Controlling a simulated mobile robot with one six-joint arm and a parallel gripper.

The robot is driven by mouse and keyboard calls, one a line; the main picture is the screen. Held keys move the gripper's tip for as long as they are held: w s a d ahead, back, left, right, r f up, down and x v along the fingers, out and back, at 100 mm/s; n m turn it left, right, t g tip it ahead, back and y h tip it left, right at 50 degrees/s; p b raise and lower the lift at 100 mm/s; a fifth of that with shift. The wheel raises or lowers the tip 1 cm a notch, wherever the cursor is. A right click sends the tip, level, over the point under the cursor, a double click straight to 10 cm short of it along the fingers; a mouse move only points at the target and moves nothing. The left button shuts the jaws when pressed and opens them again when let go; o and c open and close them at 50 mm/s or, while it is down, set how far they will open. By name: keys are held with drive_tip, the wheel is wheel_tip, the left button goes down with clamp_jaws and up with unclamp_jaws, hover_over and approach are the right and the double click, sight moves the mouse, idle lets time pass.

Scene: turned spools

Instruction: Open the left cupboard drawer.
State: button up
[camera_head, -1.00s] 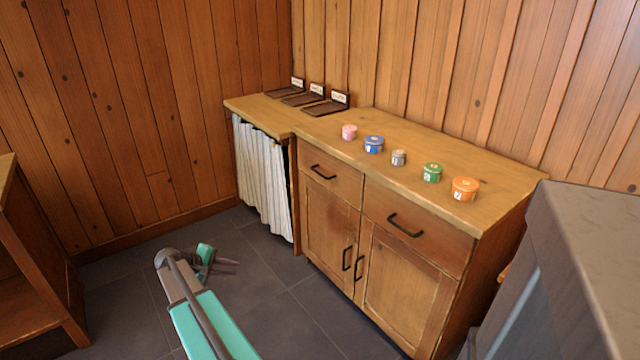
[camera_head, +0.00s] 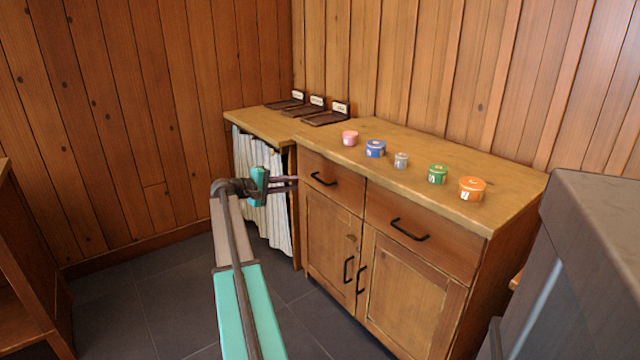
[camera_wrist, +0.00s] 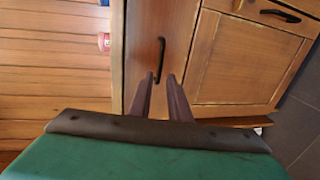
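The wooden cupboard (camera_head: 410,290) has two drawers above two doors. Its left drawer (camera_head: 345,186) is closed and has a dark bar handle (camera_head: 323,179). In the wrist view the picture is turned sideways, and the left drawer front (camera_wrist: 180,28) shows its handle (camera_wrist: 161,58) upright just beyond my fingertips. My gripper (camera_head: 297,183) is to the left of that handle in the head view. My gripper (camera_wrist: 160,78) is open, with a gap between its two dark fingers and nothing visibly held. I cannot tell how far the fingertips are from the handle.
Several coloured tins, including an orange one (camera_head: 472,189), stand on the cupboard top. The right drawer (camera_head: 425,250) is closed. A white curtain (camera_head: 275,215) hangs beside the cupboard. A grey unit (camera_head: 590,270) stands at the right. The floor in front is clear.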

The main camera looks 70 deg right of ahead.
sight(318, 180)
drive_tip(key=shift+d+f, duration=0.1)
drive_tip(key=b+x, duration=0.2)
drive_tip(key=x, duration=1.1)
drive_tip(key=shift+s+d+b, duration=0.15)
drive_tip(key=shift+d+b, duration=0.05)
drive_tip(key=shift+b, duration=0.15)
clamp_jaws()
